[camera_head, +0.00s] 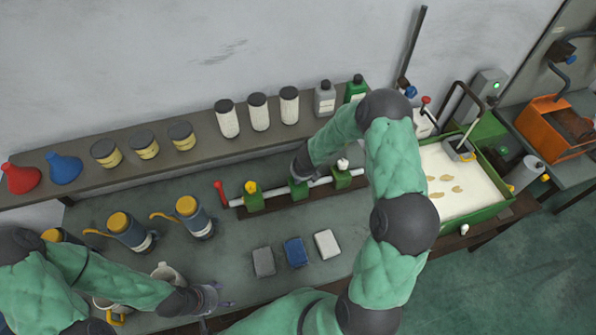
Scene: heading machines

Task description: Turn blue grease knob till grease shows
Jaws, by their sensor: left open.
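A white pipe with green blocks (341,181) lies on the bench. Its left block carries a yellow knob (250,187) and its right block a white knob (343,164). The top of the middle block (298,190) is covered by my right gripper (301,170), which reaches down onto it from above. No blue knob shows on the pipe; whatever sits on the middle block is hidden. The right fingers are too hidden to judge. My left gripper (221,297) is open near the bench's front edge, right of a pale mug (167,272), away from the pipe.
Grey, blue and white blocks (294,252) lie in front of the pipe. Oil cans (196,222) stand left. The back shelf (205,160) holds tins, funnels, white cylinders and bottles. A green-rimmed tray (478,215) of pale liquid stands right of my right arm.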

